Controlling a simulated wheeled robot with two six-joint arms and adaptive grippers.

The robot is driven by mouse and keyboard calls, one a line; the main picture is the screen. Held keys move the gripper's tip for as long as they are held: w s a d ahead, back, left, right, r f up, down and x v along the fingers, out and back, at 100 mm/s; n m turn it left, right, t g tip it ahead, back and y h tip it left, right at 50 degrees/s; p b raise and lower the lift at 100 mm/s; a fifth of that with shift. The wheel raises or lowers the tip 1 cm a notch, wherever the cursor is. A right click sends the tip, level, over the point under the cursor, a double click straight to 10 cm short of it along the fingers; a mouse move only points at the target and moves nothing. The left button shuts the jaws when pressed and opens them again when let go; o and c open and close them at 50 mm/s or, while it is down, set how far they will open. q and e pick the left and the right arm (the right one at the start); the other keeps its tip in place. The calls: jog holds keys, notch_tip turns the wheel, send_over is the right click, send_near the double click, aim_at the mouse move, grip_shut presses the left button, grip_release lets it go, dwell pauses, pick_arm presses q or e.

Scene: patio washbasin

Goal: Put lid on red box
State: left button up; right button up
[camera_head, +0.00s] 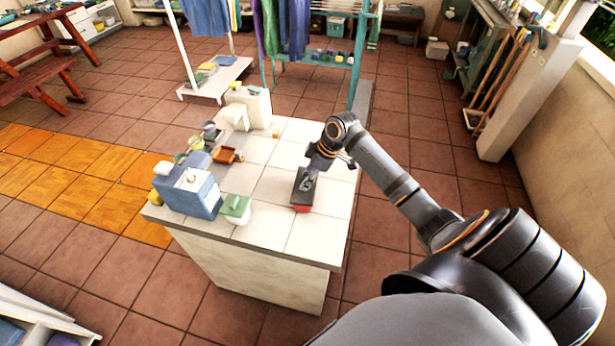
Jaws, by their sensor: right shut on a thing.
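The red box (301,209) is on the white tiled counter, right of the middle; only a strip of its red near side shows. A dark lid (302,195) is over the box and covers its top. I cannot tell whether the lid is fully seated. My right gripper (311,173) comes down from above at the far part of the lid and is shut on the lid, apparently at its small raised handle. The fingertips are small and partly hidden in this view. My left gripper is not in view.
The tiled counter (262,226) has free room around the box. At its left stand a blue-grey block (190,195), a green-topped container (236,208), an orange-brown tray (226,155) and several small items. A white dispenser-like object (250,105) stands at the back.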

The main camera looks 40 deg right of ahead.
jog(key=shift+f+p, duration=0.2)
jog(key=shift+p, duration=0.4)
dwell(0.8)
jog(key=shift+p, duration=0.35)
dwell(0.3)
dwell(0.4)
jog(key=o, duration=1.1)
jog(key=shift+o, duration=0.5)
jog(key=o, duration=0.4)
